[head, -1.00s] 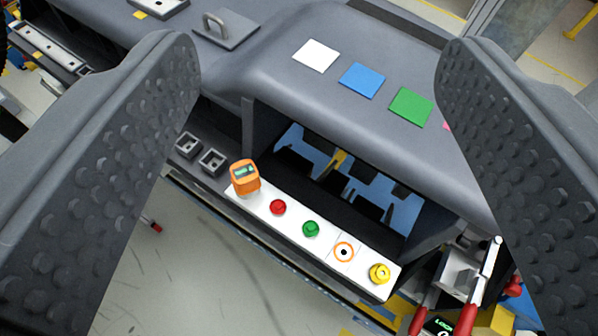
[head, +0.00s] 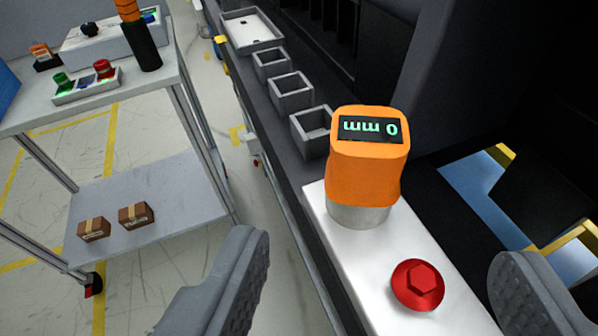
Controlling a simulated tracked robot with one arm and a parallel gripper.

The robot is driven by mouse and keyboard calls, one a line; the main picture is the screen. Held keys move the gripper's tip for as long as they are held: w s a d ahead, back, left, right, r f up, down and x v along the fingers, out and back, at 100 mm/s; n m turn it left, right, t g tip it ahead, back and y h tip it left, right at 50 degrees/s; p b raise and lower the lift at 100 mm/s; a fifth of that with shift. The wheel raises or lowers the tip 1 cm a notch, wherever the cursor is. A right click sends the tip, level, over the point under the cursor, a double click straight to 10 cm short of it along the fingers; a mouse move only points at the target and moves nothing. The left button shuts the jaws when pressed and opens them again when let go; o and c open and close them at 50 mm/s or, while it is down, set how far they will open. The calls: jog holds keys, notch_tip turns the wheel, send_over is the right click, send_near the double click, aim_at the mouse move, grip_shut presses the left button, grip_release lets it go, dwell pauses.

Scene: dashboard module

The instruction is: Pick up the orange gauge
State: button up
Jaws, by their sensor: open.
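My gripper (head: 385,285) is open and empty. One finger is at the lower left and the other at the lower right. The gauge appears above and between the fingers in the picture, touching neither. A red button (head: 418,285) sits on the panel just below the gauge in the picture.
Several small grey open boxes (head: 291,92) line the ledge beyond the gauge. A dark dashboard wall (head: 440,80) rises at the right. A grey cart (head: 150,195) with small brown boxes (head: 136,216) stands at the left. Open floor lies between cart and ledge.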

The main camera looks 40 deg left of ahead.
aim_at(371, 161)
jog(key=x, duration=0.8)
jog(key=shift+w+a+f+p, duration=0.1)
jog(key=shift+w+a+p, duration=0.1)
jog(key=shift+w+p, duration=0.3)
jog(key=shift+p+x, duration=0.3)
jog(key=shift+x, duration=1.8)
jog(key=c, duration=1.2)
jog(key=shift+r, duration=0.25)
